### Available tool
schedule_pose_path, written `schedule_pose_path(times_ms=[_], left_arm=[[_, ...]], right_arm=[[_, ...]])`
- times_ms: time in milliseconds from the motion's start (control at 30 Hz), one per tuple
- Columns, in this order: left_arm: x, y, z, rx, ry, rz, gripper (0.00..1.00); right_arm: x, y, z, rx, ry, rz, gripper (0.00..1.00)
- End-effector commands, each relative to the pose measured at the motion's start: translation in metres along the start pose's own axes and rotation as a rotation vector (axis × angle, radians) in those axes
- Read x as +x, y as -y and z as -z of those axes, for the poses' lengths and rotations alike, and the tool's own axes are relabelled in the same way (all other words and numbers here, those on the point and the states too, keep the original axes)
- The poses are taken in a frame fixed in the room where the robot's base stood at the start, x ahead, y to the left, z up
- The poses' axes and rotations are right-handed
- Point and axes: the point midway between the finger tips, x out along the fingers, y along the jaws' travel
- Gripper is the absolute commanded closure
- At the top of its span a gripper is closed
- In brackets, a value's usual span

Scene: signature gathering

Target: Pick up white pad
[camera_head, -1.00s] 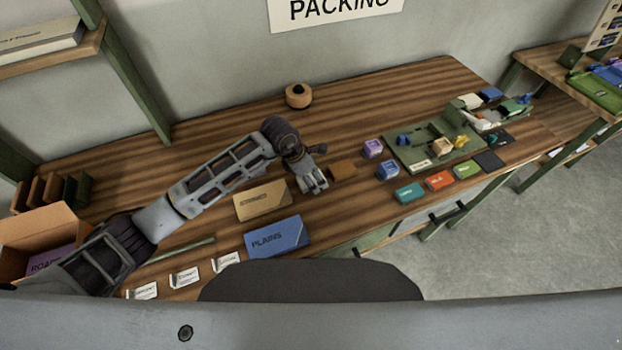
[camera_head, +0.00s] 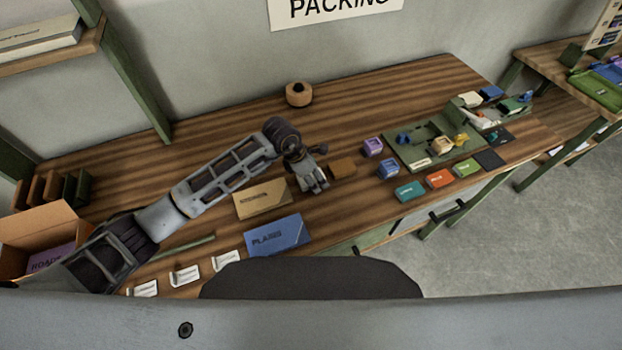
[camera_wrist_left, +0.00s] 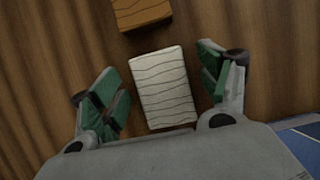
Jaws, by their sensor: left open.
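The white pad (camera_wrist_left: 163,88), a pale block with wavy dark lines, lies on the table in the left wrist view. My left gripper (camera_wrist_left: 160,68) is open above it, with one green-padded finger on either side of the pad and gaps showing between. In the head view my left gripper (camera_head: 313,183) points down at the middle of the table and hides the pad. Whether the fingertips are level with the pad, I cannot tell. My right gripper is not in view.
A brown block (camera_head: 342,168) lies just beyond the pad and shows in the left wrist view (camera_wrist_left: 141,12). A tan box (camera_head: 262,199) and a blue box (camera_head: 275,236) lie left of the gripper. A green tray (camera_head: 408,157) with small items is at right.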

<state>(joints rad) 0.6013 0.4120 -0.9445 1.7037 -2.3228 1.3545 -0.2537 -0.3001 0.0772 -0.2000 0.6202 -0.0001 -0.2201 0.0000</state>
Motion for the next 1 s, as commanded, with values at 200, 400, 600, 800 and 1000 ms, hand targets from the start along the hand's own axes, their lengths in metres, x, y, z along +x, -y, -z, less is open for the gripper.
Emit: schedule_pose_path(times_ms=[200, 400, 600, 800, 1000], left_arm=[[0.0017, 0.0000, 0.0007, 0.000, 0.000, 0.000, 0.23], [0.0030, 0.0002, 0.0012, 0.000, 0.000, 0.000, 0.23], [0.0039, 0.0003, 0.0016, 0.000, 0.000, 0.001, 0.23], [0.0038, 0.0003, 0.0015, 0.000, 0.000, 0.001, 0.23], [0.0037, 0.0002, 0.0016, 0.000, 0.000, 0.000, 0.35]], right_arm=[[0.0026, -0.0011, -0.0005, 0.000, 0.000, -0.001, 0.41], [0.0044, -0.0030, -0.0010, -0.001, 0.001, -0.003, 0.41], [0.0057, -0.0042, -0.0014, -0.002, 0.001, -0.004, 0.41], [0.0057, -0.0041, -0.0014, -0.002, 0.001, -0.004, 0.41], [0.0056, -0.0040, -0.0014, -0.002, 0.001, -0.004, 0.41]])
